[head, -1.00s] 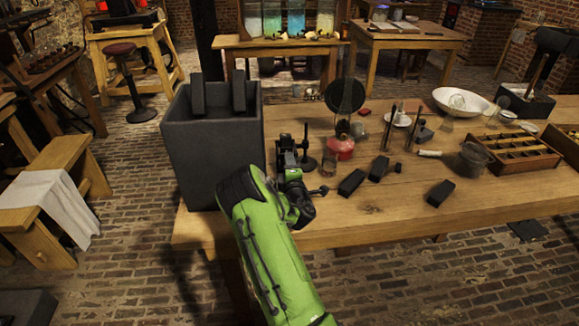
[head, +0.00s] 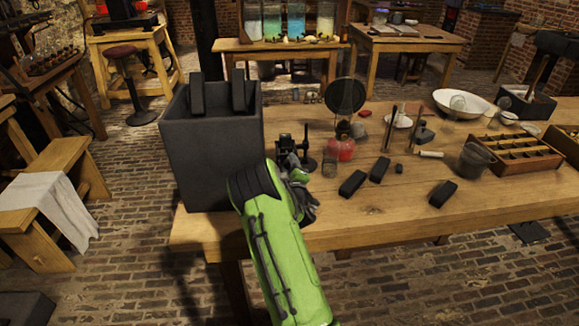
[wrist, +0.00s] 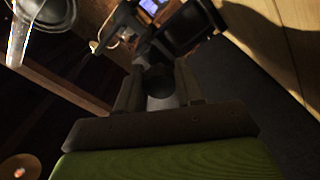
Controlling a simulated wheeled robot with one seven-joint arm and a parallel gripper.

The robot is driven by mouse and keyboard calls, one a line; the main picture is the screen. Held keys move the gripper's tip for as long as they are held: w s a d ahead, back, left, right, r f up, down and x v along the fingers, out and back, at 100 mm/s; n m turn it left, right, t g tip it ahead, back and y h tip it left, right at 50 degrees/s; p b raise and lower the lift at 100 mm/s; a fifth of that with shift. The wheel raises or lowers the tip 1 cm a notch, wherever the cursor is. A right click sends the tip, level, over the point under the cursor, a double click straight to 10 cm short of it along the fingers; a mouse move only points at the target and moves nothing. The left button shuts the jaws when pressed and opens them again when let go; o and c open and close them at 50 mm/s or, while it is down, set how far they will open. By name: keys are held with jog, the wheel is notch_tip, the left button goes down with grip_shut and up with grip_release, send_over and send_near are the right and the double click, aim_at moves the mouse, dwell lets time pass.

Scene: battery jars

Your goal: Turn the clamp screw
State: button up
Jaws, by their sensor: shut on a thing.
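The black clamp (head: 287,147) stands on the wooden table, just right of the tall grey box. It is partly hidden behind my green arm and gripper in the head view. My gripper (head: 299,178) is at the near side of the clamp, low over the table's front edge. In the wrist view, my gripper (wrist: 158,92) has its two fingers on either side of a dark rounded end, which looks like the clamp screw (wrist: 158,80). The dark clamp frame (wrist: 185,28) rises just beyond it. The screw itself is hidden in the head view.
The tall grey box (head: 212,150) with black blocks on top stands close left. A red-based lamp (head: 341,149) stands to the right. Loose black blocks (head: 352,183) lie farther right, then a wooden compartment tray (head: 515,160). The table's front right is mostly clear.

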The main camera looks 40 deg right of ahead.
jog(key=shift+s+f, duration=0.1)
jog(key=shift+f, duration=0.1)
jog(key=o, duration=1)
jog(key=shift+r, duration=0.1)
jog(key=shift+o, duration=0.2)
jog(key=b+v, duration=0.3)
jog(key=v, duration=0.2)
jog(key=b+v, duration=0.3)
jog(key=v, duration=0.2)
jog(key=shift+s+a+f, duration=0.25)
jog(key=shift+s+a, duration=0.05)
jog(key=p+v, duration=0.2)
jog(key=v, duration=0.1)
jog(key=shift+r, duration=0.35)
jog(key=shift+p+v, duration=0.9)
jog(key=shift+p, duration=0.3)
jog(key=shift+f, duration=0.15)
